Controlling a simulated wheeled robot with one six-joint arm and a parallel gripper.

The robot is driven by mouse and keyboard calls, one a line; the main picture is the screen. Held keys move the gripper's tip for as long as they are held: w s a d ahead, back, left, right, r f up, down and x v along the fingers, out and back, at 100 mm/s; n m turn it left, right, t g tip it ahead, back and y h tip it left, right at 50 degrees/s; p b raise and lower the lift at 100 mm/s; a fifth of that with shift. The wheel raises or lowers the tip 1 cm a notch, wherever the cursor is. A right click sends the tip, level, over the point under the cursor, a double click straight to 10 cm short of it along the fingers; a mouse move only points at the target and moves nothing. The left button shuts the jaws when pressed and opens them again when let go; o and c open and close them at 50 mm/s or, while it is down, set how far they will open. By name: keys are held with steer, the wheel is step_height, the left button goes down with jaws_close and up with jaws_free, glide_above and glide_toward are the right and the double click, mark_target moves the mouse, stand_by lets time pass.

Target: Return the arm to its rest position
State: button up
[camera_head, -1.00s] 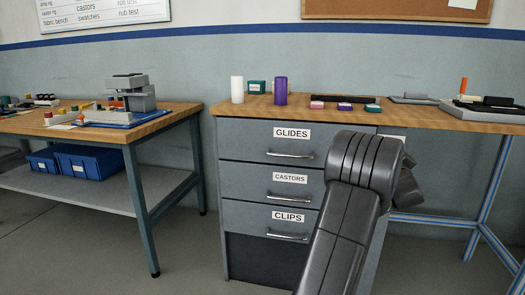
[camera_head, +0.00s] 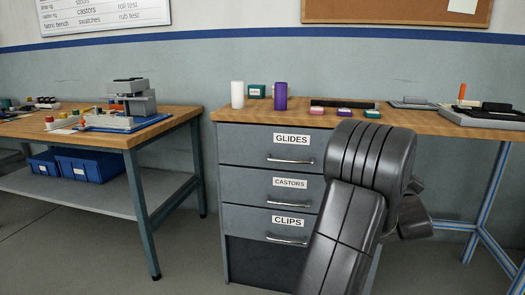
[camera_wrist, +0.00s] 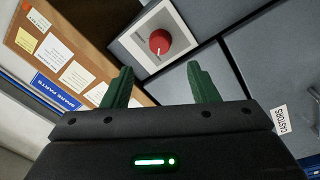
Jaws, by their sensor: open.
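My arm (camera_head: 345,225) rises in front of the drawer cabinet in the head view, folded at a thick ribbed joint. A dark part of it sticks out low on the right, behind that joint. My gripper's fingers cannot be made out in the head view. In the wrist view my gripper (camera_wrist: 159,68) shows two green fingers spread wide apart, with nothing between them. A red knob (camera_wrist: 159,42) on a pale square plate is seen beyond the fingertips.
The grey cabinet (camera_head: 262,178) has drawers labelled GLIDES, CASTORS and CLIPS, all shut. On its wooden top (camera_head: 225,114) stand a white cylinder (camera_head: 237,94), a purple cylinder (camera_head: 280,95) and small coloured blocks. A second bench (camera_head: 175,118) is at left. Floor is clear between them.

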steer(key=v, duration=0.4)
steer(key=w+d+r+m+g+h+p, duration=0.1)
steer(key=w+d+m+p, duration=0.1)
steer(key=w+m+p, duration=1.1)
steer(key=m+p, duration=0.2)
steer(key=m, duration=0.3)
steer(key=shift+d+r+m+g+h+p, duration=0.3)
steer(key=shift+d+p, duration=0.05)
stand_by(0.6)
stand_by(0.4)
